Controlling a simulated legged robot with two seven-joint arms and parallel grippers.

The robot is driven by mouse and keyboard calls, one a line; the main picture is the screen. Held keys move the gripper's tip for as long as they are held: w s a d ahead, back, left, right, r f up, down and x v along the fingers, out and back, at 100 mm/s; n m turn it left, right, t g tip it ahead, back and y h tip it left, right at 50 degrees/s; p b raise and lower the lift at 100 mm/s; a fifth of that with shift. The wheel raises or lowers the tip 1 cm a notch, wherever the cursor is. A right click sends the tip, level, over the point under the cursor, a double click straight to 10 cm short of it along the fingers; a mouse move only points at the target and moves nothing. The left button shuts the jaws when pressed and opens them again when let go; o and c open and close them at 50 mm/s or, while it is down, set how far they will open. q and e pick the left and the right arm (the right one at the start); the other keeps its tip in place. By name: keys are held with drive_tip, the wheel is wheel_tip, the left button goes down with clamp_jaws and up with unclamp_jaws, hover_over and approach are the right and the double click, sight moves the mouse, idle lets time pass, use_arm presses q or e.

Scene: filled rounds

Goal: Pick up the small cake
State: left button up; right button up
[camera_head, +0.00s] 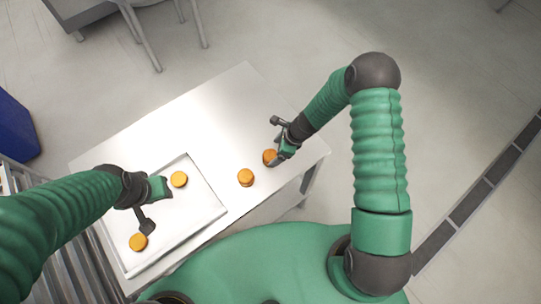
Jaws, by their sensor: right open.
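Small round orange-brown cakes are in view. One cake (269,157) is on the table near its right end, beside the lower finger of my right gripper (276,139). That gripper is open, with no cake clearly between its fingers; contact cannot be told. Another cake (246,177) sits on the bare table to the left. Two more, a cake (179,179) and a cake (138,243), lie on the tray (200,208). My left gripper (158,209) is over the tray between these two, fingers apart and empty.
The pale metal table (215,110) is clear across its far part. A wire rack (85,265) stands at lower left, a blue bin (14,130) at far left. A grey piece of furniture (85,10) is at top left. Open floor lies to the right.

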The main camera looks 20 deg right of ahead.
sight(272, 155)
drive_tip(key=x, duration=0.1)
drive_tip(key=p+x, duration=0.1)
drive_tip(key=x, duration=0.1)
drive_tip(key=shift+s+a+f, duration=0.15)
drive_tip(key=shift+a+f, duration=0.1)
drive_tip(key=shift+a, duration=0.1)
drive_tip(key=shift+s+a+f, duration=0.1)
drive_tip(key=shift+a+f, duration=0.15)
drive_tip(key=shift+a, duration=0.05)
drive_tip(key=shift+f, duration=0.1)
drive_tip(key=c, duration=0.7)
drive_tip(key=shift+c, duration=0.9)
use_arm(q)
drive_tip(key=shift+v, duration=1.05)
use_arm(e)
drive_tip(key=shift+d, duration=0.2)
drive_tip(key=shift+c, duration=0.3)
use_arm(q)
drive_tip(key=shift+s, duration=0.1)
